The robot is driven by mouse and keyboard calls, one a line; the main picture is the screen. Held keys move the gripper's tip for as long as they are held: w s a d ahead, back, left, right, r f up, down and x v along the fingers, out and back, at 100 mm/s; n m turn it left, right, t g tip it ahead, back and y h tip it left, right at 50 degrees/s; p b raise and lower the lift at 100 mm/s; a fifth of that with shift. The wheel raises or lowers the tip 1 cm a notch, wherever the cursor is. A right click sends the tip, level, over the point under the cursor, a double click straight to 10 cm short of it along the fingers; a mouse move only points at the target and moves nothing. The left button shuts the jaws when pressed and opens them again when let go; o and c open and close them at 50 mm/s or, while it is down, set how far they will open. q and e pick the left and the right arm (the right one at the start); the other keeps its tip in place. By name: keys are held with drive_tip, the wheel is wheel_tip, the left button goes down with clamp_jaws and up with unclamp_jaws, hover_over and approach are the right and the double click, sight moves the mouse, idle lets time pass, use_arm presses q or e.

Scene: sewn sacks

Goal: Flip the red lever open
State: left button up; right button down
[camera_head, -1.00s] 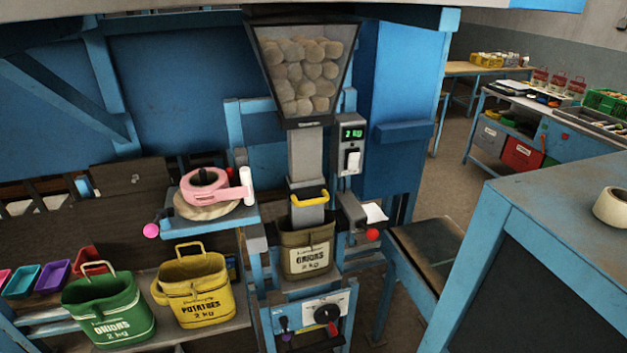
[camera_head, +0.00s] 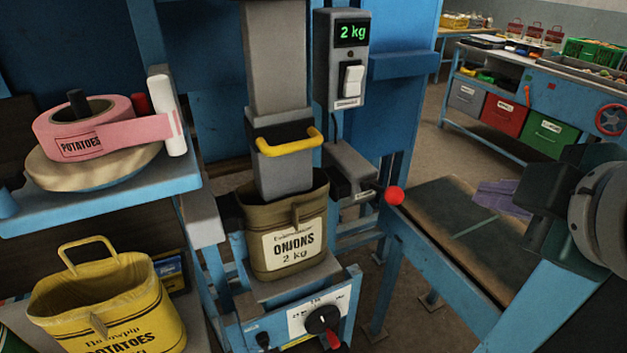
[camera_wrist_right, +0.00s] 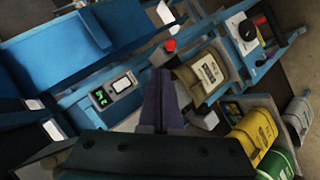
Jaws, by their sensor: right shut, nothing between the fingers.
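A lever with a red ball knob (camera_head: 394,196) sticks out to the right of a grey clamp housing (camera_head: 350,172) beside the filling spout. The knob also shows in the right wrist view (camera_wrist_right: 170,45). My right gripper (camera_head: 492,196) is at the right, with its purple fingers shut and empty, pointing left toward the knob but apart from it. In the right wrist view the fingers (camera_wrist_right: 160,98) end below the knob. A second, smaller red handle (camera_head: 333,339) sits by the black dial under the sack. An olive ONIONS sack (camera_head: 296,250) hangs around the spout. My left gripper is out of view.
A yellow-handled spout (camera_head: 282,150) and a scale box reading 2 kg (camera_head: 345,60) stand above the sack. A pink tape roll (camera_head: 80,128) lies on the left shelf above a yellow POTATOES sack (camera_head: 110,310). A dark-topped bench (camera_head: 440,220) extends beneath my right gripper.

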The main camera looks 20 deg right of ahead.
drive_tip(key=w+f+n+t+y+b, duration=0.1)
drive_tip(key=w+f+n+t+b, duration=0.2)
drive_tip(key=f+n+b, duration=0.4)
drive_tip(key=w+f+n+t+y+b, duration=0.1)
drive_tip(key=w+f+n+t+b, duration=0.2)
drive_tip(key=b, duration=1.9)
drive_tip(key=w+d+f+n+t+y+b, duration=0.1)
drive_tip(key=w+f+n+t+b, duration=0.2)
drive_tip(key=f+n+b, duration=0.8)
wheel_tip(320, 180, down, 6)
drive_tip(key=t+b, duration=0.2)
drive_tip(key=b, duration=0.1)
drive_tip(key=shift+w+f+n+b, duration=0.15)
drive_tip(key=shift+f+n+b, duration=0.15)
drive_tip(key=shift+b, duration=0.1)
approach(382, 189)
drive_tip(key=w+a+f, duration=0.2)
drive_tip(key=w+f, duration=0.2)
drive_tip(key=r, duration=0.1)
drive_tip(key=d+r+p, duration=0.1)
drive_tip(key=r+p, duration=0.1)
drive_tip(key=r, duration=0.1)
drive_tip(key=shift+w+d, duration=0.15)
drive_tip(key=shift+d, duration=0.15)
